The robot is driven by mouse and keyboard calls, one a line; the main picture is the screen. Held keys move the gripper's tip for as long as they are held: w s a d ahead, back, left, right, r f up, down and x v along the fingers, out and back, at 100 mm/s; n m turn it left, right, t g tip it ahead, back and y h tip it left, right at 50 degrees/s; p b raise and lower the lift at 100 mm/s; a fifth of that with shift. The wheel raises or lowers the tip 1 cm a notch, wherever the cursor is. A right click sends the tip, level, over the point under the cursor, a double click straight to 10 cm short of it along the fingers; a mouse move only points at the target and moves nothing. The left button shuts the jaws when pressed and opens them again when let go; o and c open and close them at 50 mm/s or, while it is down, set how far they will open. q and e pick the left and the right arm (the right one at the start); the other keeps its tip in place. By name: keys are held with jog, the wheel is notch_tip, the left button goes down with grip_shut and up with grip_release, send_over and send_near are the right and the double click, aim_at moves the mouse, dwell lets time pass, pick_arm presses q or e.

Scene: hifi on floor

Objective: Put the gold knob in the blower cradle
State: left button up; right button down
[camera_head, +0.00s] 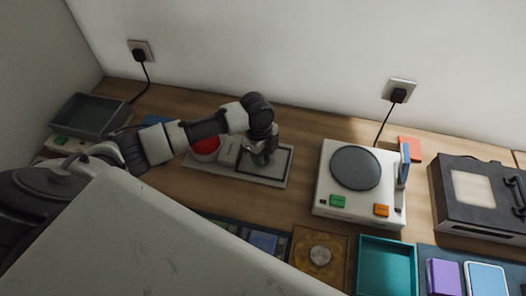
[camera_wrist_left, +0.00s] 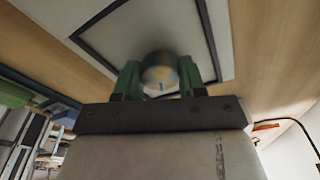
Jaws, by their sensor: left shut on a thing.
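My left gripper (camera_head: 265,158) is over a pale flat unit (camera_head: 275,180) with a dark-framed square area, probably the blower cradle. In the left wrist view the gripper (camera_wrist_left: 158,80) has green fingers shut on a round, dull gold-and-grey knob (camera_wrist_left: 160,67). The knob is blurred there, and the framed square (camera_wrist_left: 115,35) lies beyond it. Whether the knob touches the surface cannot be told. In the head view the gripper hides the knob. My right gripper is not in view.
A red dome (camera_head: 206,147) sits just left of the framed area. A white device with a dark disc (camera_head: 355,168) stands to the right, then a black case (camera_head: 480,195). A grey bin (camera_head: 90,115) is at left. A teal tray (camera_head: 386,265) and amber tray (camera_head: 298,248) are in front.

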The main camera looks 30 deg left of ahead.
pick_arm(q)
jog(key=shift+f, duration=0.2)
jog(key=shift+f, duration=0.15)
jog(key=o, duration=0.9)
notch_tip(320, 180, up, 12)
jog(key=a+b, duration=0.1)
jog(key=shift+a+r, duration=0.2)
jog(key=shift+f, duration=0.1)
